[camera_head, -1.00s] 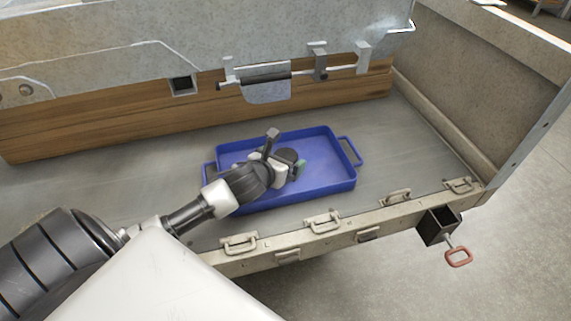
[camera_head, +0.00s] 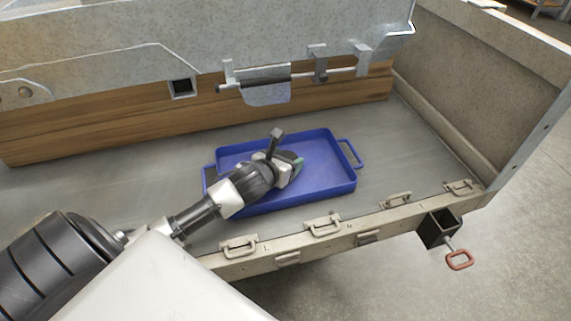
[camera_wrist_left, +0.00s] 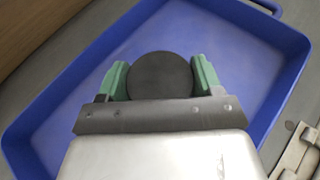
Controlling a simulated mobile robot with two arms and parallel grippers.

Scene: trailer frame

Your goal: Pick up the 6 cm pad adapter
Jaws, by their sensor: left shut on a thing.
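The pad adapter (camera_wrist_left: 160,76) is a dark round disc in the left wrist view, between the two green fingers of my left gripper (camera_wrist_left: 162,78). The fingers are shut on it from both sides. In the head view my left gripper (camera_head: 293,165) is over the blue tray (camera_head: 335,184), and the gripper and wrist hide the adapter there. The tray also shows in the left wrist view (camera_wrist_left: 272,40), with its floor bare around the gripper. I cannot tell how far the adapter is above the tray floor. My right gripper is not in view.
The tray stands on the grey trailer bed (camera_head: 400,140). A wooden beam (camera_head: 130,127) and a metal panel with a latch rod (camera_head: 290,76) rise behind it. A rail with several handles (camera_head: 323,226) runs along the front. A side wall (camera_head: 490,80) closes the right.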

